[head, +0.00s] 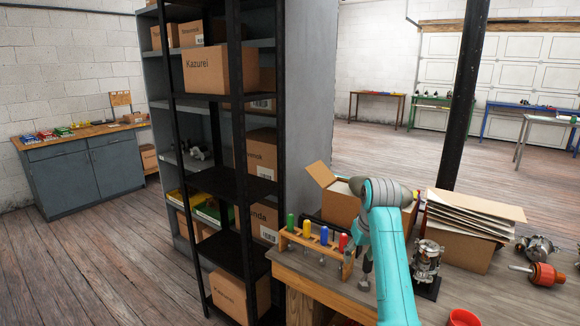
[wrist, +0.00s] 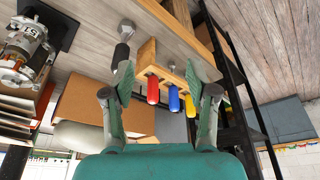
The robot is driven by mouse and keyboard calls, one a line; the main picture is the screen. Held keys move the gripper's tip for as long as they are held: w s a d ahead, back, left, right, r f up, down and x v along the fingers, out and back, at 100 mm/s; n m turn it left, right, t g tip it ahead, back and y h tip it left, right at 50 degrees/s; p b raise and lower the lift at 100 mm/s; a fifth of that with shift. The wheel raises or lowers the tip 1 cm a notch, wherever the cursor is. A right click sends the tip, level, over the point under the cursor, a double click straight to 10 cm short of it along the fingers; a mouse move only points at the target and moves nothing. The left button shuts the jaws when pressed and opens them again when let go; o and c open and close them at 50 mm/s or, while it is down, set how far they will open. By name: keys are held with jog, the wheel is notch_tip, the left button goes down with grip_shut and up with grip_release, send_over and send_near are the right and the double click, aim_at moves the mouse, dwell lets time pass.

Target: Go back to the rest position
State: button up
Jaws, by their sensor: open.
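My gripper (wrist: 163,74) shows in the wrist view with its two fingers spread wide apart. It is open, and nothing is gripped between the fingers. Beyond the fingers is a wooden tool rack (wrist: 153,62) with red, blue and yellow handles, apart from the gripper as far as I can tell. In the head view, my teal arm (head: 390,250) rises over the wooden workbench (head: 325,284), just right of the rack (head: 301,241).
An open cardboard box (head: 339,203) stands behind the arm. A metal alternator part (head: 426,262) stands on a dark base to its right. A box with stacked cardboard (head: 465,246), a red-and-silver rotor (head: 546,274) and a red cup (head: 463,318) are farther right. A tall shelf (head: 236,184) stands left.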

jog(key=s+f+t, duration=0.1)
jog(key=s+f, duration=0.3)
jog(key=f, duration=0.7)
jog(key=s+f+t, duration=0.1)
jog(key=s+f, duration=0.3)
jog(key=f, duration=0.7)
jog(key=s+f+m+t, duration=0.1)
jog(key=s+f+t, duration=0.1)
jog(key=s+f, duration=0.6)
jog(key=s+f+t, duration=0.2)
jog(key=s+f, duration=0.3)
jog(key=s, duration=0.7)
jog(key=s+r+t, duration=0.1)
jog(key=s+r, duration=0.1)
jog(key=s, duration=0.9)
jog(key=s+r+t, duration=0.2)
jog(key=s+r, duration=0.1)
jog(key=s, duration=0.7)
jog(key=s+r+t, duration=0.2)
jog(key=s+r, duration=1.2)
jog(key=r, duration=0.2)
jog(key=shift+s+a+m+h, duration=0.2)
jog(key=shift+s+m+h, duration=0.1)
jog(key=shift+s+m, duration=0.1)
